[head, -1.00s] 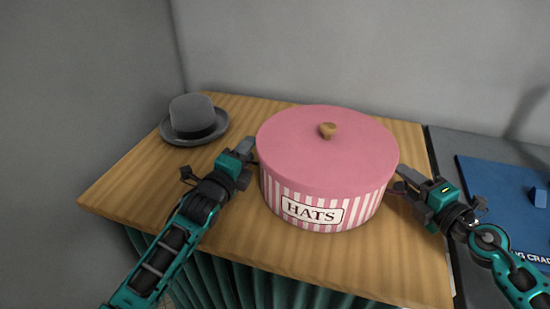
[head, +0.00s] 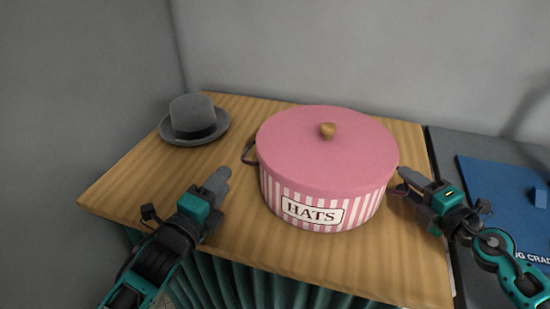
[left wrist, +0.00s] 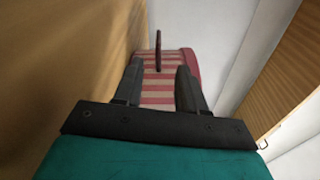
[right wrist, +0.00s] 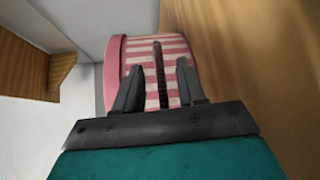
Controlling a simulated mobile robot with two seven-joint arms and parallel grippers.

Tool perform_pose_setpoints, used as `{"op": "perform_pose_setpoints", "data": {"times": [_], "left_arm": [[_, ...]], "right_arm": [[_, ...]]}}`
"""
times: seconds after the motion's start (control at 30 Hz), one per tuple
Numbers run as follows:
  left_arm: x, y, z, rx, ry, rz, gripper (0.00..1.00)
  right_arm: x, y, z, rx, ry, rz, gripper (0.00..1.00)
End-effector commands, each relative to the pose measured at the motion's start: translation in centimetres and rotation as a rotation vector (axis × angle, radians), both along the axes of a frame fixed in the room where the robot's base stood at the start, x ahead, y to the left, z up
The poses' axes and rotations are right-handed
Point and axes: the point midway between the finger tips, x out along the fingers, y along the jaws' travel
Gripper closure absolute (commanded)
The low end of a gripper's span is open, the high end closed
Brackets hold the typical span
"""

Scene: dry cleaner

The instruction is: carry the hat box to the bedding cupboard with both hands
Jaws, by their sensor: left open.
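The hat box (head: 315,185) is round, with a pink lid, a wooden knob, pink-and-white striped sides and a HATS label. It stands upright on the wooden table. Its dark left handle (head: 249,153) sticks out free. My left gripper (head: 222,180) is open and empty, apart from the box, in front and left of that handle. In the left wrist view the handle (left wrist: 158,50) lies ahead, beyond the fingertips. My right gripper (head: 402,180) is at the box's right side. In the right wrist view its fingers are apart, with the right handle (right wrist: 160,75) between them. No bedding cupboard is recognisable.
A grey hat (head: 194,120) sits on the table (head: 160,178) at the back left. A dark surface with a blue board (head: 505,205) adjoins on the right. Grey walls close off the back and left. The table's front is clear.

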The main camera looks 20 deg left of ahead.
Motion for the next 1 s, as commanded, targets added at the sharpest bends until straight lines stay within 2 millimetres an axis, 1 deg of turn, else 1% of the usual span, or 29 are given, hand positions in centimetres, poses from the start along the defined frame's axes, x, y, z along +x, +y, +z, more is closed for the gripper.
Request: {"op": "perform_pose_setpoints", "data": {"times": [0.3, 0.5, 0.7, 1.0], "left_arm": [[0.0, 0.0, 0.0, 0.001, 0.0, 0.0, 0.6], [0.0, 0.0, 0.0, 0.0, 0.0, 0.0, 0.6], [0.0, 0.0, 0.0, 0.0, 0.0, 0.0, 0.6], [0.0, 0.0, 0.0, 0.0, 0.0, 0.0, 0.6]], "right_arm": [[-5.2, -4.1, 0.7, -0.003, 0.004, 0.0, 0.6], [-7.3, -5.8, 1.1, 0.0, 0.004, 0.0, 0.6], [-8.4, -6.7, 1.4, -0.001, 0.001, 0.0, 0.6], [-8.6, -6.9, 1.4, -0.001, -0.001, 0.0, 0.6]]}}
